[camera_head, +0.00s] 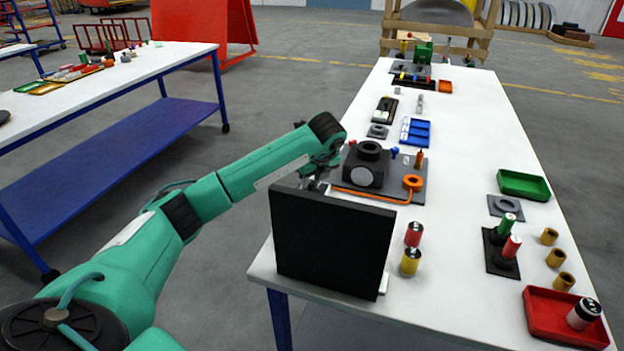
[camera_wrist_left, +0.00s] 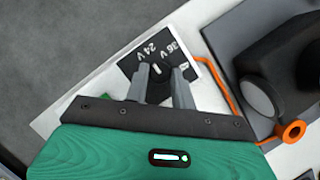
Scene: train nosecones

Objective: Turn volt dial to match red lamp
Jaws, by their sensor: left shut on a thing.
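My left gripper (camera_head: 314,182) reaches in from the left, behind an upright black panel (camera_head: 332,242) that hides the dial from the head view. In the left wrist view the gripper (camera_wrist_left: 163,80) is shut on the black volt dial (camera_wrist_left: 158,92), one finger on each side. The dial's white pointer mark shows between the fingers. The black dial plate (camera_wrist_left: 176,50) carries "24 V", "36 V" and a partly covered further label. A red cylinder (camera_head: 414,234) stands right of the panel and another red one (camera_head: 512,246) stands in a black holder; I cannot tell which is the lamp.
A yellow cylinder (camera_head: 410,262) stands close to the panel. A black boxy device (camera_head: 366,166) with an orange cable and ring (camera_head: 413,183) is just behind. A red tray (camera_head: 540,318) and green tray (camera_head: 524,185) lie at the right.

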